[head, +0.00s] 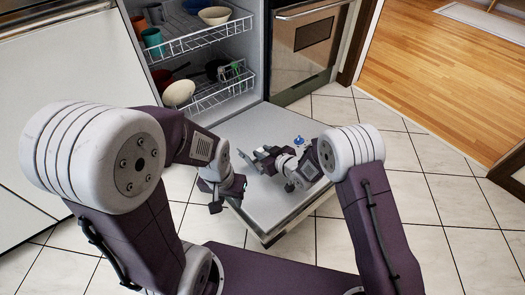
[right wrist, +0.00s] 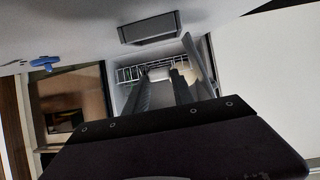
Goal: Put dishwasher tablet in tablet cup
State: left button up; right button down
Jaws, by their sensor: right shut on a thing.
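My right gripper (head: 257,158) is over the lowered dishwasher door, its fingers pointing toward the racks. In the right wrist view its two fingers (right wrist: 158,88) are shut on a small pale block (right wrist: 159,73), which looks like the dishwasher tablet. The head view does not show the tablet clearly. The tablet cup appears as a dark rectangular recess (right wrist: 150,28) in the door, apart from the fingertips. I cannot make out the cup in the head view. My left gripper (head: 222,203) is low, at the left edge of the door. Its finger opening is unclear.
The open dishwasher door (head: 245,128) lies flat, with a blue knob (head: 299,140) on it. The upper rack (head: 195,38) holds cups and bowls. The lower rack (head: 215,92) holds a cream bowl (head: 179,93) and other dishes. An oven (head: 310,40) stands to the right.

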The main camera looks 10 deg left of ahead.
jog(key=shift+s+d+f+b, duration=0.1)
jog(key=shift+f+b, duration=0.25)
jog(key=shift+f, duration=0.2)
jog(key=shift+s+d+f+b, duration=0.1)
jog(key=shift+f+b, duration=0.25)
jog(key=shift+f, duration=0.2)
jog(key=shift+s+d+f+b, duration=0.15)
jog(key=shift+f+b, duration=0.1)
jog(key=shift+f, duration=0.2)
jog(key=shift+s+d+f+b, duration=0.15)
jog(key=shift+f+b, duration=0.1)
jog(key=shift+f, duration=0.15)
jog(key=shift+w, duration=0.1)
jog(key=c, duration=1)
grip_release()
